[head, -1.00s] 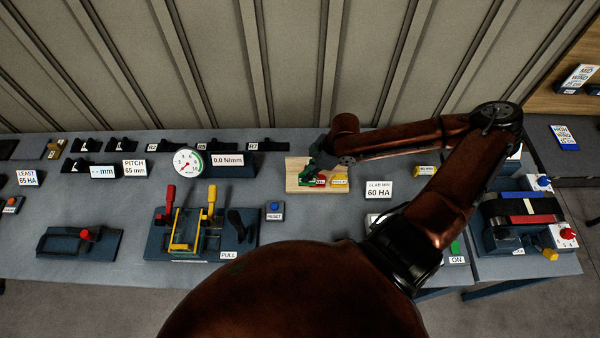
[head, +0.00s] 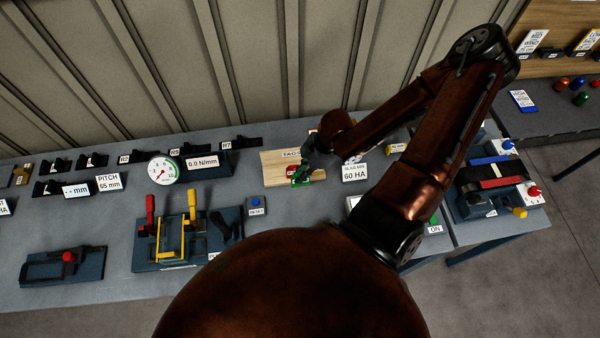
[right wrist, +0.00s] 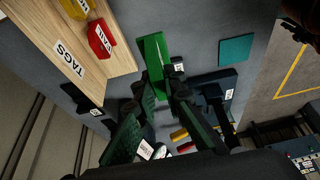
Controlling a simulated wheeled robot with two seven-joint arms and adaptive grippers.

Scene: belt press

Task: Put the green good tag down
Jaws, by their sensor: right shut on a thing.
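The green good tag (head: 301,182) is in my right gripper (head: 307,172), at the front edge of the wooden tag board (head: 272,168). In the right wrist view the green tag (right wrist: 152,58) is held at the fingertips of the right gripper (right wrist: 160,88), beyond the board's edge and over the grey bench. Its height above the bench is hard to tell. A red tag (right wrist: 100,38) and a yellow tag (right wrist: 76,6) lie on the board, which is marked TAGS. A flat teal patch (right wrist: 236,50) lies on the bench, apart from the green tag. My left gripper is not in view.
A RESET button box (head: 257,206) and the lever press (head: 178,240) stand left of the gripper. A 60 HA sign (head: 355,172) stands to its right. A dial gauge (head: 163,170) and the N/mm display (head: 203,164) are at the back left. My right arm hides part of the bench.

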